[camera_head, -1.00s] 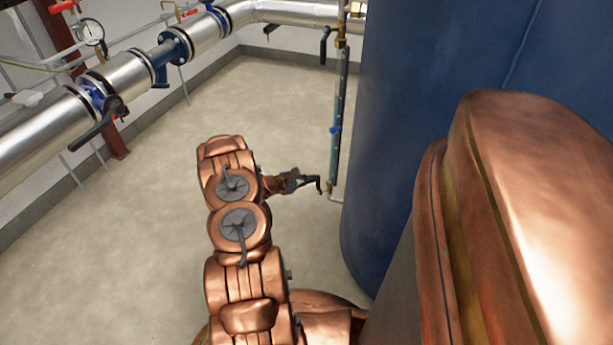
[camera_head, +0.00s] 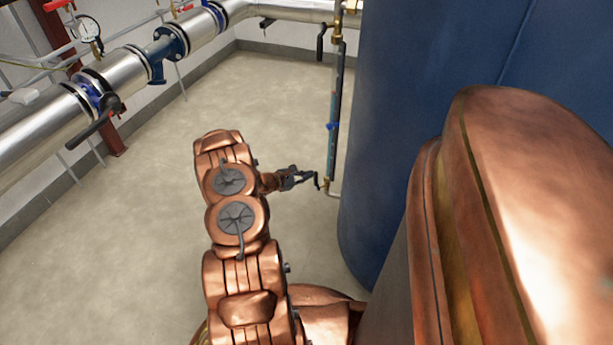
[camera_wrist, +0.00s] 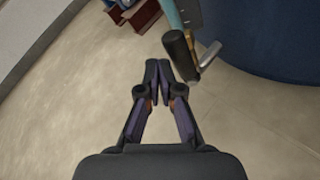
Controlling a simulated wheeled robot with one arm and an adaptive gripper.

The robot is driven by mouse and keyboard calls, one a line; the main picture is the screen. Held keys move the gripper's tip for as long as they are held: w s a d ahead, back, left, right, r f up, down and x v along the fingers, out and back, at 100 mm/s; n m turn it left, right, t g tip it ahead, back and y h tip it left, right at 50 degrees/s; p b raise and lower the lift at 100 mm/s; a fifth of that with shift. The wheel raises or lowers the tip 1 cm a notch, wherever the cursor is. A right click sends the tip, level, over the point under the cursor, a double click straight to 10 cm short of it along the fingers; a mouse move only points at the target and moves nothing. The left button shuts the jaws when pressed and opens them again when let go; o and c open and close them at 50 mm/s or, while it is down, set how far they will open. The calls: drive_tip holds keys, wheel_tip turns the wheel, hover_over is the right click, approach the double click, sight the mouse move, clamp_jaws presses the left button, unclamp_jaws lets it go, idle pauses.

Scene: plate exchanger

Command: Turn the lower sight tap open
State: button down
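The lower sight tap (camera_head: 328,188) sits at the bottom of the thin upright sight glass, beside the blue tank. My gripper (camera_head: 309,176) is just left of the handle. In the wrist view my gripper's (camera_wrist: 158,64) fingertips are together with nothing seen between them. The handle lies just right of and beyond the tips; whether they touch is unclear.
The sight glass (camera_head: 333,100) rises along the large blue tank (camera_head: 415,90), with an upper tap's black handle (camera_head: 320,42) near its top. Silver pipes (camera_head: 40,127) with valves run along the left and back walls. The floor (camera_head: 130,215) left of my arm is clear.

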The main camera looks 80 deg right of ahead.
drive_tip(key=shift+s+a+f, duration=0.1)
drive_tip(key=shift+s, duration=0.3)
drive_tip(key=w+d, duration=0.3)
drive_tip(key=d, duration=0.1)
drive_tip(key=w+a+p, duration=0.3)
drive_tip(key=w+a, duration=0.3)
drive_tip(key=a, duration=0.2)
drive_tip(key=shift+a, duration=0.15)
drive_tip(key=shift+w, duration=0.1)
